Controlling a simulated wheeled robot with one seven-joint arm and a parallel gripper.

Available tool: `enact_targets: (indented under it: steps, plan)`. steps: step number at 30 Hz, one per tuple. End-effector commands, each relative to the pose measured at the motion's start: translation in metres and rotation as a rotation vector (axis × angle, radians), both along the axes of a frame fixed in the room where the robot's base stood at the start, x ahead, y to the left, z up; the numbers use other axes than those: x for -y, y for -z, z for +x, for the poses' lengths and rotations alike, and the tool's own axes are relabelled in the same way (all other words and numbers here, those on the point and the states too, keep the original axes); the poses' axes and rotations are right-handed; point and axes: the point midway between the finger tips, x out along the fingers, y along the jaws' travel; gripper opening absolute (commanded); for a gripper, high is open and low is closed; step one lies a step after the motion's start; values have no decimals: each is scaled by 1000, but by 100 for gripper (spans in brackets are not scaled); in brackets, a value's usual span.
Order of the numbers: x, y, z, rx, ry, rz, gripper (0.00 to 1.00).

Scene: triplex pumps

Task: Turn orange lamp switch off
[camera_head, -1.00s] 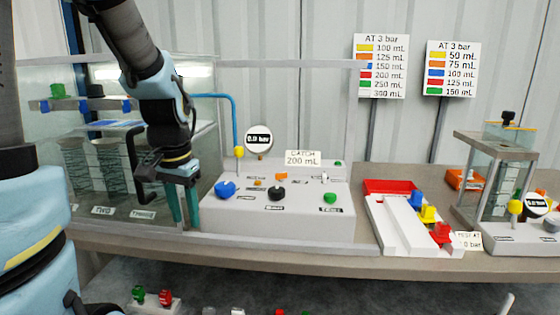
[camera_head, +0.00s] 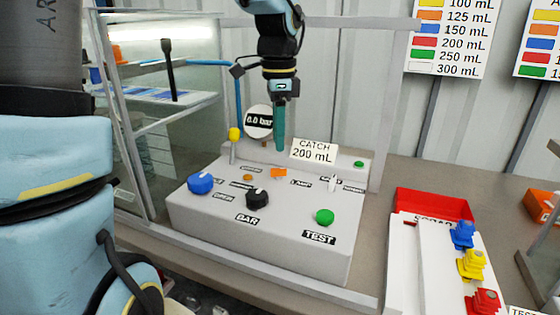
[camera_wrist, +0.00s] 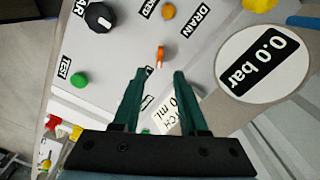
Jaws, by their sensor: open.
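The orange lamp switch (camera_head: 279,172) is a small orange piece on the sloped top of the grey control box (camera_head: 200,218), beside a label that reads LAMP. In the wrist view the orange switch (camera_wrist: 160,55) stands up from the panel, beyond and between my fingertips. My gripper (camera_head: 279,148) points down over the back of the panel, above the switch in the picture. In the wrist view my gripper (camera_wrist: 160,73) has its two green fingers apart with nothing between them. I cannot tell the exact gap to the switch.
Near the switch are a black BAR knob (camera_head: 257,198), a blue knob (camera_head: 201,183), a green TEST button (camera_head: 324,216), a white toggle (camera_head: 333,183) and a yellow-topped lever (camera_head: 234,134). A gauge (camera_head: 259,122) reading 0.0 bar and a CATCH 200 mL sign (camera_head: 314,150) stand behind.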

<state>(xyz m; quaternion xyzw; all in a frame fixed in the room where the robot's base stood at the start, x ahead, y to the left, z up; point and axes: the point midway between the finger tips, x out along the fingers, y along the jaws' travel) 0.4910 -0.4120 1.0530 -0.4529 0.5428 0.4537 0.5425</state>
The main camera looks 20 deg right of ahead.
Motion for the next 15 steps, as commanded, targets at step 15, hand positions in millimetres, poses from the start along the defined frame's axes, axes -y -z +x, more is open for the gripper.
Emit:
enact_targets:
  steps: [15]
  plan:
    - [0, 71, 0, 0, -1, 0, 42]
